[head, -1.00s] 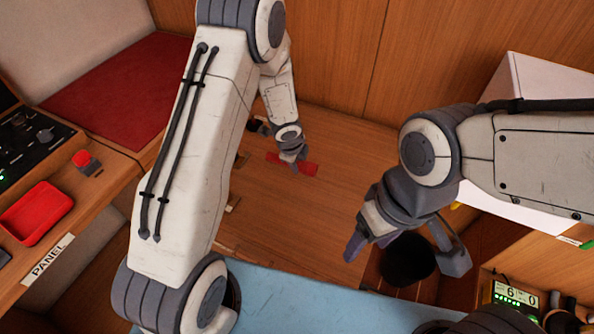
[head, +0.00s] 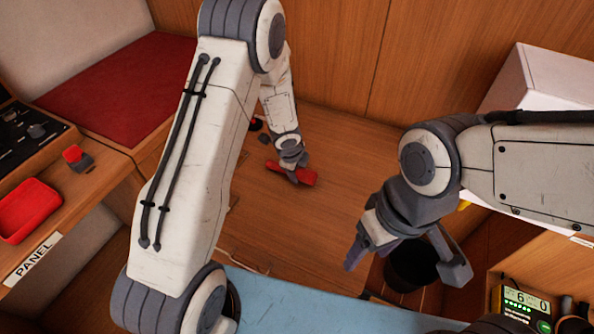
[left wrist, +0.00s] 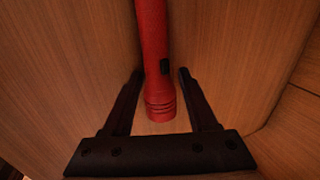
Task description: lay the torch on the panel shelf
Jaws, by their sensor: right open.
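The red torch (head: 308,177) lies on the wooden surface at the centre of the head view. In the left wrist view the torch (left wrist: 153,40) runs from the top edge down between the two fingers. My left gripper (head: 292,172) is right at the torch, and its fingers (left wrist: 160,78) are apart with a visible gap on both sides. My right gripper (head: 402,262) is open and empty, well to the right of the torch. The panel shelf (head: 85,205), with its PANEL label, is at the left edge.
A red tray (head: 28,210) and a red-topped switch (head: 76,157) stand on the panel shelf. A red cushion (head: 115,95) lies behind it. A dark bin (head: 408,268) is below my right gripper. A white box (head: 545,85) stands at the right.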

